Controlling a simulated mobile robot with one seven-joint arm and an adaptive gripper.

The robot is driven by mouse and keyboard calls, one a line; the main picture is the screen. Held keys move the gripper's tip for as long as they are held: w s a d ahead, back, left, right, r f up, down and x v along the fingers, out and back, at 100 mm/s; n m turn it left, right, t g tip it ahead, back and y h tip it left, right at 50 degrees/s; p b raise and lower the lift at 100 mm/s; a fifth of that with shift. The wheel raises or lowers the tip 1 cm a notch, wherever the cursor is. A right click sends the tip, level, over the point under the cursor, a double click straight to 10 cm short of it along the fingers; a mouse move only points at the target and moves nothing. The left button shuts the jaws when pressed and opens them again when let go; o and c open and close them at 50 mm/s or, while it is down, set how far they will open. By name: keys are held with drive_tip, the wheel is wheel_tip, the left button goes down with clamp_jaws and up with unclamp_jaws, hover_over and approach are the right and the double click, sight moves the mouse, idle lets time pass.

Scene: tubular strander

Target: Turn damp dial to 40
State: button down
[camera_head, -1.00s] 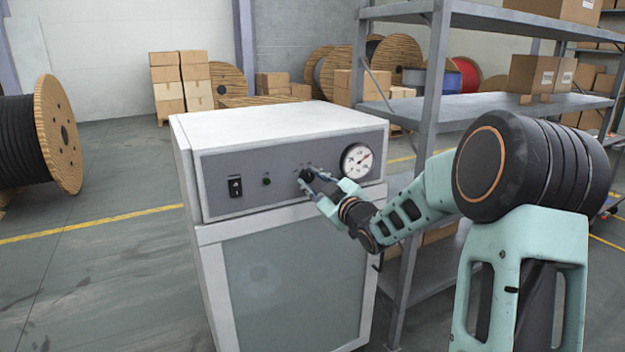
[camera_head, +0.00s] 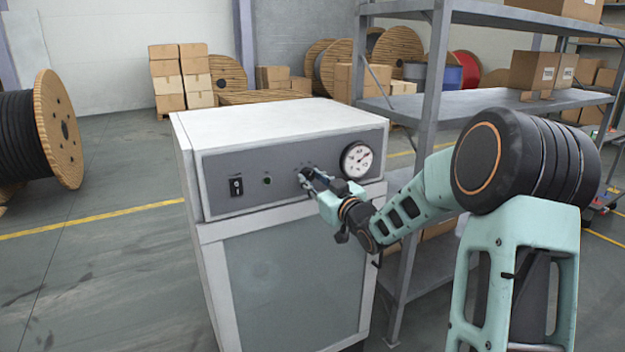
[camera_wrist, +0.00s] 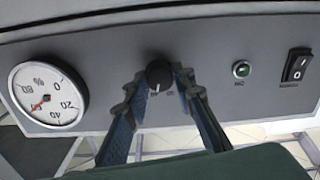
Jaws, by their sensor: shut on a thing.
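The damp dial is a small round black knob (camera_wrist: 159,73) on the grey control panel (camera_wrist: 110,60), upside down in the wrist view. Its white pointer line faces the bottom of that view, towards small printed figures, one of which looks like 40; they are hard to read. My gripper (camera_head: 309,178) is at the panel, with one finger on each side of the knob, shut on it. In the head view the fingers mostly hide the knob. A round white gauge (camera_head: 357,160) sits right of the knob; its red needle shows near 60 in the wrist view.
A green lamp (camera_wrist: 242,69) and a black rocker switch (camera_wrist: 297,64) share the panel. The panel fronts a white cabinet (camera_head: 270,118). A metal shelf rack (camera_head: 425,110) stands close on the right, behind my arm. Open floor lies left.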

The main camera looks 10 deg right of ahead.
drive_tip(key=c, duration=1.6)
unclamp_jaws()
drive_tip(key=v, duration=1.2)
